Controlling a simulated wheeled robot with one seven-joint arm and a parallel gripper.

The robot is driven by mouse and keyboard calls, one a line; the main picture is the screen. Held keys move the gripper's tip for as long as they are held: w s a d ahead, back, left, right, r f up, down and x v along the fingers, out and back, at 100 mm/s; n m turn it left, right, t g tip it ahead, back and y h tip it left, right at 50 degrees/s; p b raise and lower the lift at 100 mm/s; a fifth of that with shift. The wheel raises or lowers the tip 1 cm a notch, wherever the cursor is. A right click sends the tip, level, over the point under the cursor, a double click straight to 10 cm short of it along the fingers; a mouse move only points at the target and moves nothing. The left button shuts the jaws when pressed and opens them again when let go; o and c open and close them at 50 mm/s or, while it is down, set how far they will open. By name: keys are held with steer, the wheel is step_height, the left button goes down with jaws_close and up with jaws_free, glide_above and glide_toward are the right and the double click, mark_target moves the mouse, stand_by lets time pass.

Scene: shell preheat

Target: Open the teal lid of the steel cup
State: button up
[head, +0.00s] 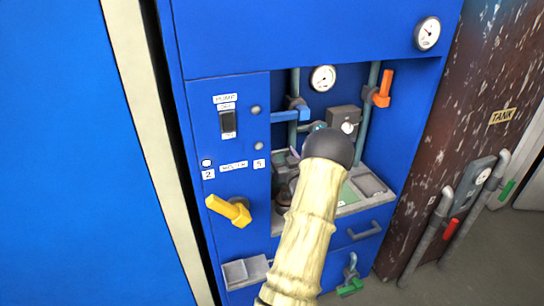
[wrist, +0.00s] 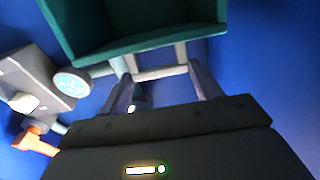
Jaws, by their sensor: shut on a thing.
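The teal lid (wrist: 150,45) fills the upper middle of the wrist view, seen as a hollow, box-like shape. A grey handle (wrist: 160,73), with two short posts and a crossbar, joins its near edge. My gripper (wrist: 160,78) is shut on this handle, one finger at each end of the crossbar. I cannot make out the steel cup in either view. In the head view my own pale arm covers the gripper and most of the area around the lid.
A blue cabinet (head: 232,45) has a recess with pipes, a gauge (head: 322,78), an orange valve handle (head: 384,88) and a grey tray (head: 370,183). A yellow knob (head: 229,211) sticks out at left. A rusty tank wall (head: 465,110) stands at right.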

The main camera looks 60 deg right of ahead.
steer(key=shift+s+a+f, duration=0.15)
steer(key=shift+f, duration=0.35)
steer(key=o, duration=1.4)
steer(key=shift+r, duration=0.2)
steer(key=b+v, duration=0.2)
steer(key=v, duration=1.5)
steer(key=shift+s+r, duration=0.1)
steer(key=shift+s, duration=0.05)
